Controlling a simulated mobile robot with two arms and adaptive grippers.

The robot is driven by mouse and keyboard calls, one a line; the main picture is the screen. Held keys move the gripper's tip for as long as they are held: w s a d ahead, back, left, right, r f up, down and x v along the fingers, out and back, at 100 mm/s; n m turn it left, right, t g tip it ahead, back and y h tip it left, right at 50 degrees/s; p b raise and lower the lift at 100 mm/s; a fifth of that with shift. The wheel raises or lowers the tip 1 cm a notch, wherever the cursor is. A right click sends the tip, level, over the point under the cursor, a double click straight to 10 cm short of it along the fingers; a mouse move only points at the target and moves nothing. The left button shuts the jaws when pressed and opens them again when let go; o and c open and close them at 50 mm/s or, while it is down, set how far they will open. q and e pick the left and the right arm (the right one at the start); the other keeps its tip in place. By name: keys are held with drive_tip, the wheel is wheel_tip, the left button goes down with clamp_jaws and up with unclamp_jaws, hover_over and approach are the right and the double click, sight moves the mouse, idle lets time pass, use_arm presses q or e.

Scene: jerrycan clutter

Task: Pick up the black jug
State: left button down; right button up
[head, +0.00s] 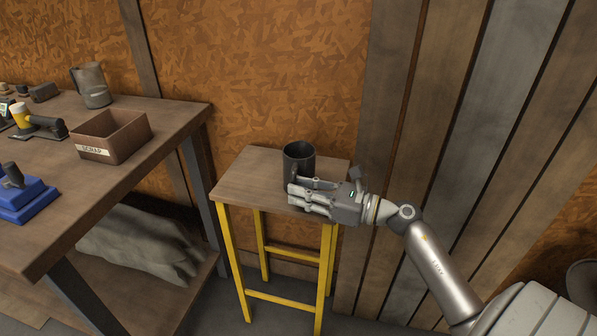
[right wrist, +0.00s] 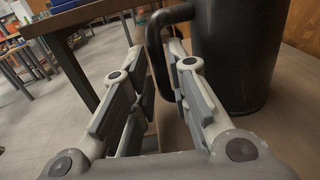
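The black jug (head: 299,163) stands upright on a small wooden stool (head: 240,178) with yellow legs. Its body fills the upper right of the right wrist view (right wrist: 238,50), and its handle (right wrist: 155,55) shows near the fingertips, close to the right-hand finger. My right gripper (head: 300,189) is at the near side of the jug, fingers pointing left, just over the stool's front edge. The fingers are apart with nothing held between them. I cannot tell whether a finger touches the handle. My left gripper is not in view.
A workbench (head: 185,112) stands to the left, with a brown scrap bin (head: 113,137), a grey jug (head: 92,85), a blue block-like item (head: 24,200) and tools. A grey sack (head: 140,243) lies on its lower shelf. A plank and chipboard wall closes the back.

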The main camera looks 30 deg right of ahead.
drive_tip(key=shift+x, duration=1.1)
clamp_jaws()
drive_tip(key=shift+r, duration=0.15)
